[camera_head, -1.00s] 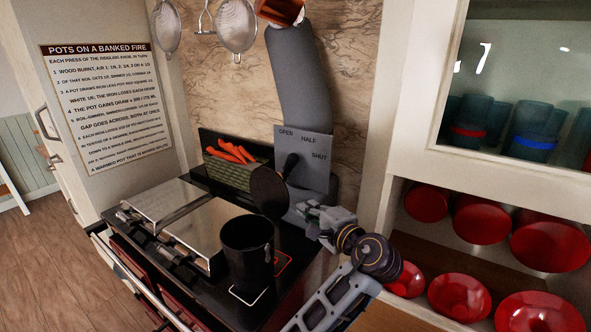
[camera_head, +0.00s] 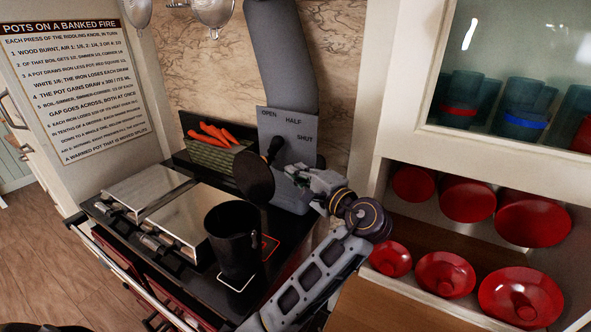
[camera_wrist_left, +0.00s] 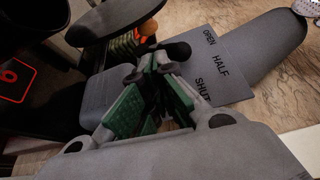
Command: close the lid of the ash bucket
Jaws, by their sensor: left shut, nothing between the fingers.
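The ash bucket (camera_head: 232,245) is a black round pail on the dark stove top, its mouth open. Its round dark lid (camera_head: 254,180) stands raised, tilted up behind the bucket's rim. In the left wrist view the lid (camera_wrist_left: 115,18) appears nearly edge-on at the top, beyond the fingertips. My left gripper (camera_head: 296,177) is just right of the lid, near the stove pipe's base. Its green-padded fingers (camera_wrist_left: 150,75) are shut and empty; no contact with the lid can be made out. My right gripper is not in view.
A black-knobbed lever (camera_head: 273,150) stands close by, in front of the OPEN/HALF/SHUT plate (camera_head: 290,135) on the grey pipe. Carrots lie in a green box (camera_head: 210,158) behind. Steel hob covers (camera_head: 150,190) are at left. Shelves with red bowls (camera_head: 445,273) are at right.

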